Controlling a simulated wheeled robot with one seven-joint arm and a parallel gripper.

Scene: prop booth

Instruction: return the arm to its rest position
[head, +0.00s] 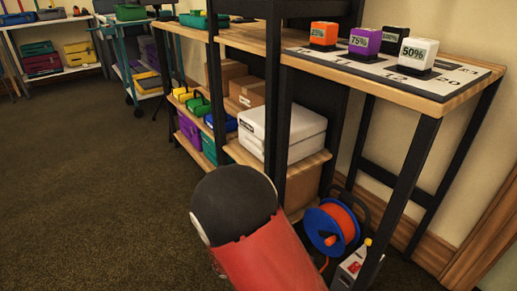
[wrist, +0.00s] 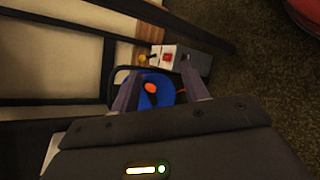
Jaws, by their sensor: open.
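My gripper (wrist: 158,78) shows in the wrist view, with its two dark fingers apart and nothing held between them. Beyond the fingers, lower down, is the blue cable reel (wrist: 160,92) with an orange middle. My arm (head: 262,250) shows in the head view as a red link with a dark rounded joint at the bottom centre, in front of the shelf unit. The gripper itself is hidden in the head view.
The blue and orange reel (head: 331,226) and a grey-red box (head: 350,268) stand on the floor by the table legs. The wooden table (head: 440,102) bears a numbered mat with orange, purple and white blocks. Shelves below hold bins and white cases (head: 292,130). Carpet at left is clear.

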